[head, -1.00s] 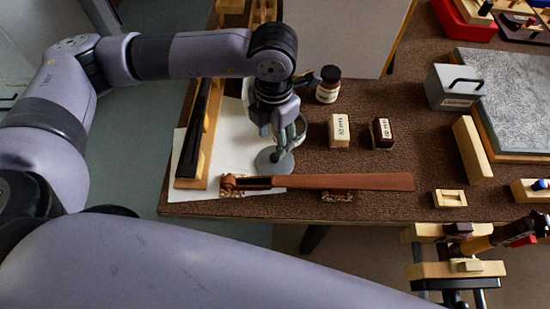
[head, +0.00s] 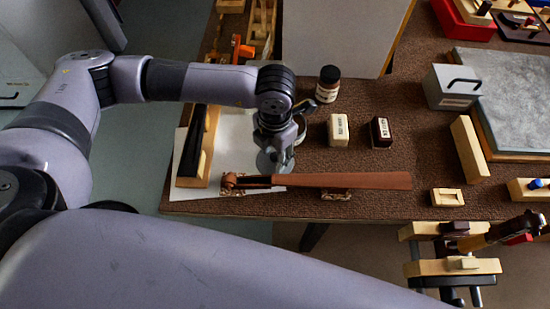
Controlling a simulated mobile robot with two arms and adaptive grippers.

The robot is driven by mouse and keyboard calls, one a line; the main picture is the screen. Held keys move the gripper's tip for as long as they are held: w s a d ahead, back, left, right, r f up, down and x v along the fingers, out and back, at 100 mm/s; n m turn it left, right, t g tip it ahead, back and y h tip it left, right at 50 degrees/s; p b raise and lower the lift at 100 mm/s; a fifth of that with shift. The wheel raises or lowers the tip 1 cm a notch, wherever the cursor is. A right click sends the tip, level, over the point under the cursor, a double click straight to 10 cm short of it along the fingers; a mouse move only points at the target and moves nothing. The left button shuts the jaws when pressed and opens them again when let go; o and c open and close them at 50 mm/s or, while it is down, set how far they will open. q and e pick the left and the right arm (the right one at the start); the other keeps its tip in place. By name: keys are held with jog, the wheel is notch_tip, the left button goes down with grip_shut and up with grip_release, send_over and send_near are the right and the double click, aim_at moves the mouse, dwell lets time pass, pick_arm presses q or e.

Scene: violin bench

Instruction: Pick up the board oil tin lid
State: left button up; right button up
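The board oil tin lid is most likely the flat grey disc (head: 266,166), lying on the white sheet just behind the violin neck. My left gripper (head: 275,152) points down right over the disc and hides part of it. Its fingers are small and overlap the disc, so I cannot tell whether they are open or shut, or whether they touch it. A round open tin (head: 300,128) shows partly behind the gripper. My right gripper is not in view.
The brown neck (head: 350,181) lies along the front edge. A black fingerboard on a wooden block (head: 200,150) stands left. A dark bottle (head: 328,84), a cream block (head: 338,130) and a dark block (head: 381,132) stand right. Brown mat is free around (head: 420,150).

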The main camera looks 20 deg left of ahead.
pick_arm(q)
jog(key=c, duration=0.8)
jog(key=shift+c, duration=0.2)
jog(key=shift+r, duration=0.1)
